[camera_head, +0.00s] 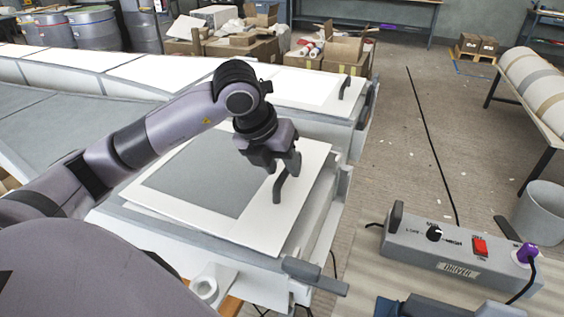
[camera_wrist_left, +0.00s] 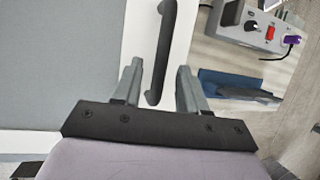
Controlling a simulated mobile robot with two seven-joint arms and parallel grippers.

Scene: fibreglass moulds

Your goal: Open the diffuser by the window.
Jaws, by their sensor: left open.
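A white-framed panel with a grey middle (camera_head: 262,228) lies nearly flat on the near mould unit. A dark bar handle (camera_head: 278,188) stands on its right border. My left gripper (camera_head: 285,165) is over this handle, open. In the left wrist view the handle (camera_wrist_left: 160,45) runs between the two fingers, with gaps on both sides; I cannot tell its depth between them. A second white panel (camera_head: 310,88) with a similar dark handle (camera_head: 345,87) lies behind. No window shows, so I cannot tell which panel is by it. My right gripper is not in view.
A grey control box (camera_head: 450,256) with a knob, red switch and purple plug stands on a bench at right. A grey lever (camera_head: 315,277) juts from the near unit's front corner. Cardboard boxes (camera_head: 345,50) stand behind. Floor is clear in the right middle.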

